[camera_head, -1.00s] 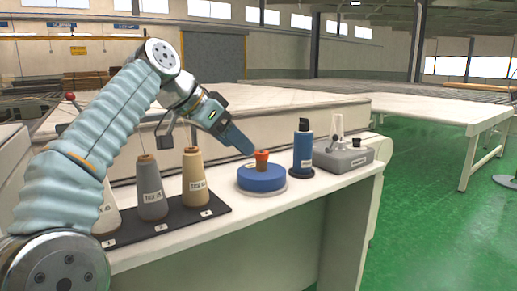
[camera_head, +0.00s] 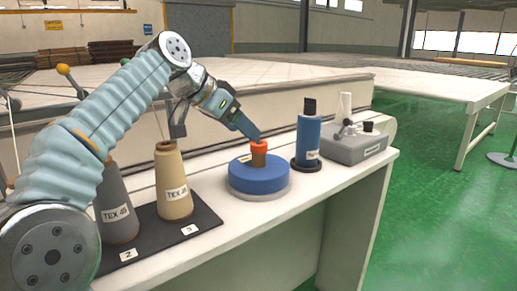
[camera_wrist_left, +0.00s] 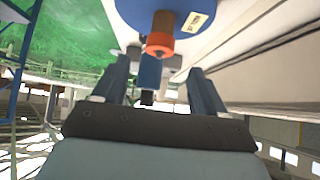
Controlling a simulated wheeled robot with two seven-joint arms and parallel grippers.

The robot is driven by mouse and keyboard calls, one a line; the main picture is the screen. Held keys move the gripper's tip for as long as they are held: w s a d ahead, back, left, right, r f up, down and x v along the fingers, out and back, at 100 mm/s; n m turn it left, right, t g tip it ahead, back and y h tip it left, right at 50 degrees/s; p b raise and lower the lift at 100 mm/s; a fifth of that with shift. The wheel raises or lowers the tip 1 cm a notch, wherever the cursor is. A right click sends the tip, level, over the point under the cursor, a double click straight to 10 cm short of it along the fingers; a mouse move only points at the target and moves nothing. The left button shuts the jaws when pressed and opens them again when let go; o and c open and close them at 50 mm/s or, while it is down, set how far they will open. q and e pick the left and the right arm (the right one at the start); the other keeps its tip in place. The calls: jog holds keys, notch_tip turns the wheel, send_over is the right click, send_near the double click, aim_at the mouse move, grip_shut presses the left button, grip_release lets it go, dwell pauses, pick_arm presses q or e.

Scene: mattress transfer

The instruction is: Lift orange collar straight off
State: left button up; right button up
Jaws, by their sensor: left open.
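The orange collar (camera_head: 258,147) sits around the top of a short brown post (camera_head: 259,160) on a round blue base (camera_head: 258,182). In the left wrist view the collar (camera_wrist_left: 160,45) lies just beyond the fingertips, roughly between their lines. My left gripper (camera_head: 257,139) reaches in from the upper left, its tips right by the collar. The wrist view shows its two fingers (camera_wrist_left: 160,68) spread with nothing held. I cannot tell whether a finger touches the collar. My right gripper is not in view.
A blue cylinder (camera_head: 310,142) with a black top and a grey device (camera_head: 354,148) stand to the right of the base. Yarn cones (camera_head: 173,183) stand on a black board (camera_head: 150,232) to the left. The table's front strip (camera_head: 270,215) is clear.

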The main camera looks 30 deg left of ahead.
aim_at(258, 142)
pick_arm(q)
jog(key=shift+w+d+f, duration=0.2)
jog(key=shift+w+f, duration=0.25)
jog(key=shift+f, duration=0.05)
jog(key=x, duration=0.3)
jog(key=shift+s+d+f, duration=0.2)
jog(key=shift+s, duration=0.05)
jog(key=shift+w+d+f, duration=0.15)
jog(key=shift+w+f, duration=0.45)
jog(key=shift+w, duration=0.35)
jog(key=shift+s+d+r, duration=0.1)
jog(key=shift+s+r, duration=0.05)
jog(key=shift+c, duration=1.6)
jog(key=c, duration=0.8)
jog(key=shift+r, duration=0.1)
jog(key=shift+c, duration=0.2)
jog(key=shift+r, duration=0.1)
